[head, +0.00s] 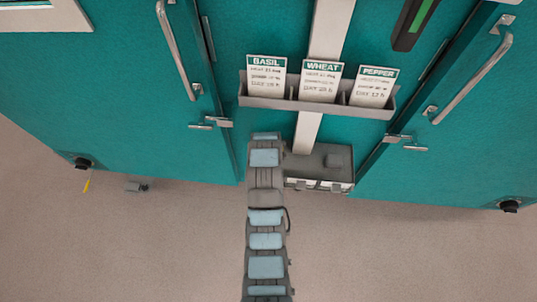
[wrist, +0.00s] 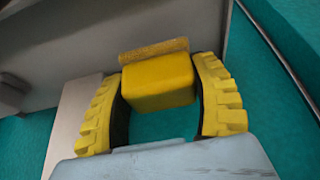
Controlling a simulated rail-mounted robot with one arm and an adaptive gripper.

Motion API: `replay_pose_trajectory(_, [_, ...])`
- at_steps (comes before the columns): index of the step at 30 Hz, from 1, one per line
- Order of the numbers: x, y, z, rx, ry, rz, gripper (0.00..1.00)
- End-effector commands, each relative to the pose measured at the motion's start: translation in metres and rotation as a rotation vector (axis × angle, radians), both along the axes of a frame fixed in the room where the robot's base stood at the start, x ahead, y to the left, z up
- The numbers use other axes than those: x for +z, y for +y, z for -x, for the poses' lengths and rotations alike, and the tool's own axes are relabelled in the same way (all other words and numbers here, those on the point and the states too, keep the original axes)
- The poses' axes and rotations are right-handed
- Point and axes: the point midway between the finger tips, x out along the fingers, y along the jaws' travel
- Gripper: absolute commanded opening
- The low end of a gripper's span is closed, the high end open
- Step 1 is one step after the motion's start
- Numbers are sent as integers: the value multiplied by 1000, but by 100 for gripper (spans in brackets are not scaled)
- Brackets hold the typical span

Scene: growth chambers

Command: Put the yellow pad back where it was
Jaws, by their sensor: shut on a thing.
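The yellow pad (wrist: 158,84) is a blocky yellow piece with a rougher, duller yellow strip along its top edge. In the wrist view it sits between the two ridged yellow fingers of my gripper (wrist: 160,72), which are shut on it. The pad is held near a grey ledge (wrist: 70,45) and in front of a teal surface. In the head view my arm rises from the bottom centre to the teal front. My gripper and the pad cannot be made out there.
A grey holder (head: 315,107) carries BASIL, WHEAT and PEPPER cards. Below it, a grey box-like shelf (head: 308,160) is right of my arm. Teal doors with long handles (head: 176,50) stand on both sides. A small grey item (head: 136,187) and a yellow strip (head: 86,186) are at lower left.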

Motion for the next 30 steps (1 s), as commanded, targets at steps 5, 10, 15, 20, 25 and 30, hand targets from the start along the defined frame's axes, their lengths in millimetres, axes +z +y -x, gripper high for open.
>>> replay_pose_trajectory(5, [-15, 3, -2, 0, 4, 0, 34])
replay_pose_trajectory(10, [-34, 3, -2, 0, 1, 0, 34])
replay_pose_trajectory(15, [-34, 3, -3, 0, -2, -1, 34])
replay_pose_trajectory(20, [-35, 3, -3, 0, 0, -1, 34])
replay_pose_trajectory(25, [-36, 3, -3, 0, 0, -1, 90])
replay_pose_trajectory(30, [-36, 3, -3, 0, 0, -1, 90])
